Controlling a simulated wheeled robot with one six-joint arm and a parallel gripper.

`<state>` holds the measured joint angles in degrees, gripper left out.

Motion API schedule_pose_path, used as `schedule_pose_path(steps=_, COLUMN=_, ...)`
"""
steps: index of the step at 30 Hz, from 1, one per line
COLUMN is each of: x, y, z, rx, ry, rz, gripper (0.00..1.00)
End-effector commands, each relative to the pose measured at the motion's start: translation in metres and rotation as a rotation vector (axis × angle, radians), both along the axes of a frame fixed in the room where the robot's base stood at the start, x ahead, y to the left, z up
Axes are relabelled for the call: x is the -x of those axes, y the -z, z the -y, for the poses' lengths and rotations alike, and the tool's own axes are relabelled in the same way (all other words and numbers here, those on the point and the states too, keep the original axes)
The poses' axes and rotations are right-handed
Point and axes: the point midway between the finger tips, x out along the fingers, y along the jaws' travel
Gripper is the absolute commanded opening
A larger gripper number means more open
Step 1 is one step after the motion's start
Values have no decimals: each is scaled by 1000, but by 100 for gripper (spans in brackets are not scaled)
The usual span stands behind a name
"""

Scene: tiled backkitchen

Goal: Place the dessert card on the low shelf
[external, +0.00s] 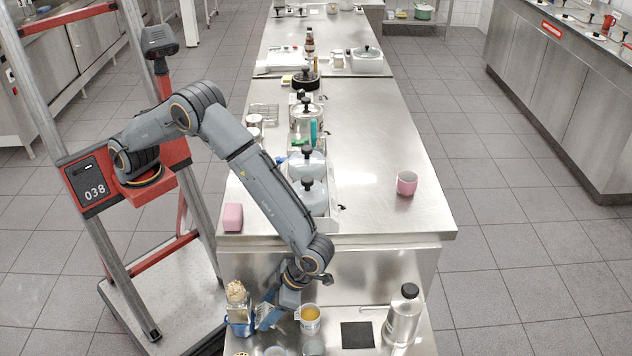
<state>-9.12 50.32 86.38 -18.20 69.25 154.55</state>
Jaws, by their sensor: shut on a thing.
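My gripper (279,306) is low over the near, lower steel surface (375,313), at the end of my downward-reaching arm. It is shut on a small flat blue piece with pale marks, which looks like the dessert card (267,317). The card is tilted, between a jar in a blue holder (240,318) on its left and a cup of yellow contents (310,319) on its right. The fingertips are mostly hidden by the wrist. I cannot tell whether the card touches the surface. I take this lower surface to be the low shelf.
A steel bottle (402,317) and a black square (357,335) are on the right of the lower surface. Clear glasses (313,345) stand at the front. The higher counter (385,140) holds a pink cup (406,183), a pink block (232,217) and several lidded pots.

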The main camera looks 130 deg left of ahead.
Motion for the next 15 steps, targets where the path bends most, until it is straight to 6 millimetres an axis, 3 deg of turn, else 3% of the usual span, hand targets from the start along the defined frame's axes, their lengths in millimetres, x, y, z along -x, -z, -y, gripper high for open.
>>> schedule_pose_path(steps=7, x=0, y=17, z=0, rx=0, ry=0, rz=0, gripper=31)
schedule_pose_path(steps=15, x=0, y=50, z=0, rx=0, ry=0, rz=0, gripper=31)
